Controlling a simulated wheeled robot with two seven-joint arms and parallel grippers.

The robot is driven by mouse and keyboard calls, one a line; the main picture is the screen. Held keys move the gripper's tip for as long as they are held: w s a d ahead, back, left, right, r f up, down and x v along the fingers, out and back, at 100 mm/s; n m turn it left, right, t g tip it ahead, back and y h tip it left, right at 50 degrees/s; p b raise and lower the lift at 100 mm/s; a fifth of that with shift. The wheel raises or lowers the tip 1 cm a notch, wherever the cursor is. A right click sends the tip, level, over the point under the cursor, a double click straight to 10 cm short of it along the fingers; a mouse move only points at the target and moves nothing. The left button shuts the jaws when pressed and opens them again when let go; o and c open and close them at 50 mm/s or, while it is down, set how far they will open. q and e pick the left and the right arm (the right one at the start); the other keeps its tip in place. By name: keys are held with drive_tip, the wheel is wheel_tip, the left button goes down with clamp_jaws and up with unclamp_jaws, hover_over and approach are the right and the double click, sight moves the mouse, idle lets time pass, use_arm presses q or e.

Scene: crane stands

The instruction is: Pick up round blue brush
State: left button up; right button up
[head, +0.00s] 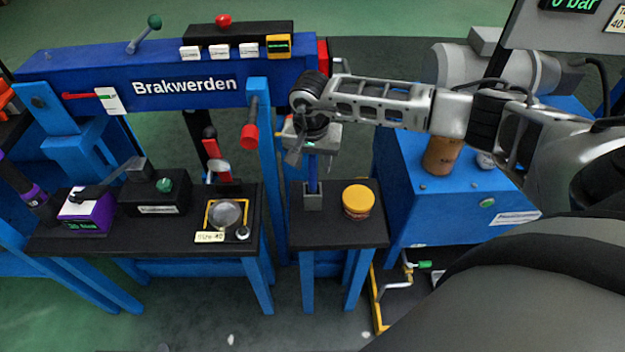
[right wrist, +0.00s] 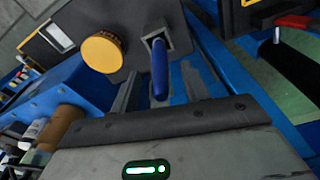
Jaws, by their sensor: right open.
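The round blue brush (head: 312,172) stands upright in a small grey square holder (head: 313,201) on the small black-topped table. Only its blue handle shows; any bristles are hidden. In the right wrist view the blue handle (right wrist: 159,68) points toward the camera from the grey socket. My right gripper (head: 311,150) is over the upper end of the handle, pointing down. Its fingers are open, one on each side of the handle. I cannot tell whether they touch it. My left gripper is not in view.
A round yellow-topped object (head: 358,200) sits right of the holder on the same table. A red-ended lever (head: 250,136) and blue post stand close to the left. A blue cabinet (head: 440,200) with a brown cylinder is at the right. The table's front is clear.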

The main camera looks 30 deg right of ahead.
drive_tip(key=shift+w+f, duration=0.1)
drive_tip(key=shift+f, duration=0.85)
drive_tip(key=shift+c, duration=0.4)
clamp_jaws()
